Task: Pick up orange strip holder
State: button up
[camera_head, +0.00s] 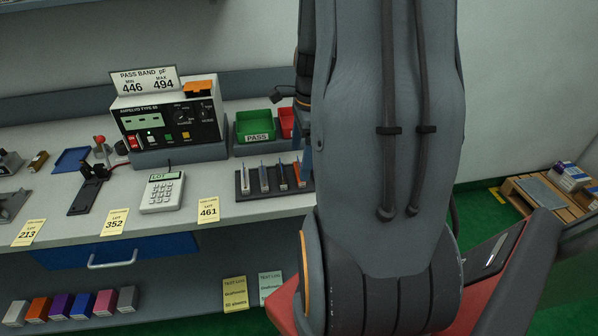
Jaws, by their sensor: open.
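A dark rack (270,192) stands on the bench, left of my arm. Several slim upright strip holders stand in it, with pale strips rising from their tops. A holder with an orange face (283,181) stands toward the rack's right end. The rightmost holder (300,173) is close to my arm's edge and its colour is hard to tell. My large grey arm fills the right middle of the view. The fingers of my gripper are hidden behind it, so their distance from the holders does not show.
A tester (165,115) with a pass band sign stands behind the rack, beside green (254,126) and red (287,122) bins. A keypad (161,192) and yellow lot cards lie left. Coloured blocks (38,309) sit on the lower shelf. A pallet (540,200) stands right.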

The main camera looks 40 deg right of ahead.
aim_at(299, 171)
jog(key=shift+w+a+f+p, duration=0.15)
jog(key=shift+f+p, duration=0.4)
jog(key=shift+f, duration=1.45)
jog(key=shift+c, duration=0.4)
jog(key=c, duration=1.1)
